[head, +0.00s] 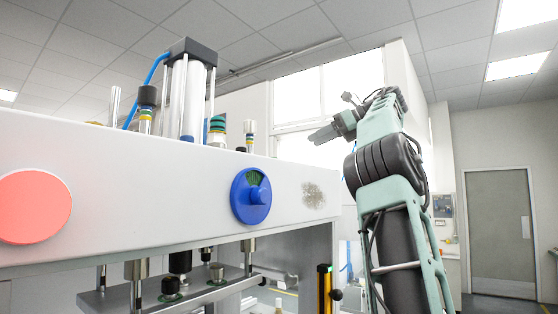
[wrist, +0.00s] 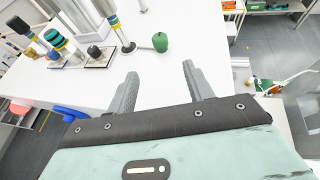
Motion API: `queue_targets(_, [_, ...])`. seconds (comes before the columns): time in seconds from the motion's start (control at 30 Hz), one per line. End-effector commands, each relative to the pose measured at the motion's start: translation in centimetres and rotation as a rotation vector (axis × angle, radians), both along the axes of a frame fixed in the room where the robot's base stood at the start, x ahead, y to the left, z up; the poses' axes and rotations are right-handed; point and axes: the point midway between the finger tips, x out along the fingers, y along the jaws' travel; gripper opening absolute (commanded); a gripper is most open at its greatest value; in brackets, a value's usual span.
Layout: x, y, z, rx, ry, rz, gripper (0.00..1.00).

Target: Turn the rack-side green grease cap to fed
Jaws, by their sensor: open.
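A small green cap (wrist: 160,42) with a short stem on top stands on the white top of the press (wrist: 100,85) in the wrist view. I cannot tell from the frames whether it is the rack-side one, and no fed mark is readable. My gripper (wrist: 160,69) is open and empty. Its two grey fingers point toward the green cap, which lies beyond the fingertips, between their lines and apart from them. In the head view my gripper (head: 322,135) is raised above the right end of the press, pointing left. The green cap is not distinguishable there.
Ringed posts (wrist: 117,25) and a cylinder (head: 190,95) with a blue hose stand left of the cap. The press front (head: 120,170) carries a red disc (head: 33,207) and a blue dial (head: 251,196).

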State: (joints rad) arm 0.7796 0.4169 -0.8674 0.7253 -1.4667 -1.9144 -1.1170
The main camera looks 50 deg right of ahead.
Motion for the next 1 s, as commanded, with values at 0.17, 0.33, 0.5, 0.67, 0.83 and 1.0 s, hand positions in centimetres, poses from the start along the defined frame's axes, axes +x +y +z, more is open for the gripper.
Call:
queue_targets(0.17, [2.9,1.2,-1.2,0.003,-0.001,0.006,0.52])
queue_targets(0.33, [5.7,2.1,-2.3,0.004,0.0,0.004,0.52])
queue_targets(0.5, [8.4,3.1,-3.4,0.003,0.0,0.004,0.52])
queue_targets(0.67, [10.3,3.7,-4.3,0.002,0.0,0.001,0.52])
queue_targets(0.83, [11.2,4.0,-4.8,0.001,0.0,0.0,0.52])
queue_targets(1.0, [11.4,4.0,-5.0,0.0,0.0,-0.001,0.52])
